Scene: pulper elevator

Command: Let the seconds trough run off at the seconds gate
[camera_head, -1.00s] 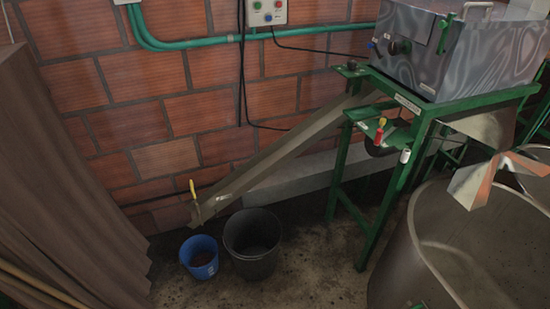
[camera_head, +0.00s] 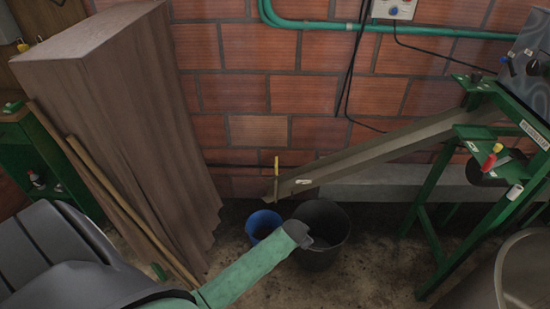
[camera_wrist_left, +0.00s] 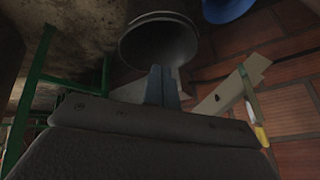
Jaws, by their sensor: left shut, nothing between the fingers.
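The seconds trough (camera_head: 370,150) is a grey-brown chute sloping down to the left along the brick wall. At its lower end stands the seconds gate (camera_head: 276,180), a thin upright with a yellow handle on top. I cannot tell whether the gate is raised or down. In the left wrist view the trough (camera_wrist_left: 222,96) and the yellow-handled gate (camera_wrist_left: 250,97) are right of my fingers. My left gripper (camera_head: 326,243) is shut and empty, in front of the black bucket and right of and lower in the picture than the gate. Its fingers show in the wrist view (camera_wrist_left: 163,75). My right gripper is not visible.
A blue bucket (camera_head: 263,225) and a black bucket (camera_head: 330,255) stand on the floor near the trough's low end. A tall brown stack (camera_head: 130,110) with leaning poles is at left. A green machine stand (camera_head: 437,195) and a metal tank (camera_head: 525,270) are at right.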

